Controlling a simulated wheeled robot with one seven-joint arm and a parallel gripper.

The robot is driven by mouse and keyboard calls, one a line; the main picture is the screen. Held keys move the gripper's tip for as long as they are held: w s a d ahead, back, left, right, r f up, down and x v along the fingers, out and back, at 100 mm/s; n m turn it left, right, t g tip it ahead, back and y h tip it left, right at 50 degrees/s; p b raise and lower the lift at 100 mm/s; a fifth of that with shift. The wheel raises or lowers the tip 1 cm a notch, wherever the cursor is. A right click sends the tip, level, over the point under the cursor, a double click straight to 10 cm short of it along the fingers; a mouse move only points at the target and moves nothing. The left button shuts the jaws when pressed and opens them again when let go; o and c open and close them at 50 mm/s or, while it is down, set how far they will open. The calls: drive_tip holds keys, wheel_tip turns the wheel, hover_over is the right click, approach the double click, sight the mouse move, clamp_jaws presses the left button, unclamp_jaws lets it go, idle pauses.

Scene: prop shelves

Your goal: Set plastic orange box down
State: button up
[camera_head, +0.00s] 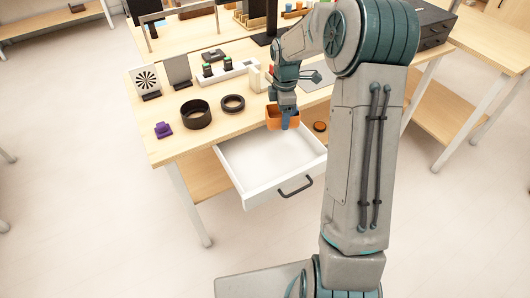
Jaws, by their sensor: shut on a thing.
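The plastic orange box (273,120) is at the front edge of the wooden table, just above the back of an open white drawer. My gripper (286,121) points down at the box and is shut on it, with a blue finger overlapping the box's front wall. I cannot tell whether the box touches the tabletop or hangs slightly above it. My arm hides part of the table to the right of the box.
The white drawer (270,162) is pulled out and looks empty. On the wooden table (180,147) stand a black cylinder (196,114), a black ring (232,103), a purple item (163,130) and a dartboard-like panel (147,81). A small round dark-orange item (320,127) lies right of the box.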

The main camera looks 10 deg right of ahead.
drive_tip(key=n, duration=0.1)
drive_tip(key=w+d+n, duration=0.1)
drive_tip(key=d+n+b, duration=0.1)
drive_tip(key=n, duration=0.1)
drive_tip(key=shift+w+r, duration=0.3)
drive_tip(key=shift+r, duration=0.1)
drive_tip(key=b, duration=0.1)
hover_over(276, 164)
wheel_tip(276, 164, down, 7)
drive_tip(key=shift+r, duration=0.15)
drive_tip(key=shift+a+f+b, duration=0.1)
drive_tip(key=shift+f+b, duration=0.25)
drive_tip(key=shift+f, duration=1.7)
drive_tip(key=shift+f, duration=0.2)
drive_tip(key=o, duration=1)
drive_tip(key=shift+r, duration=0.1)
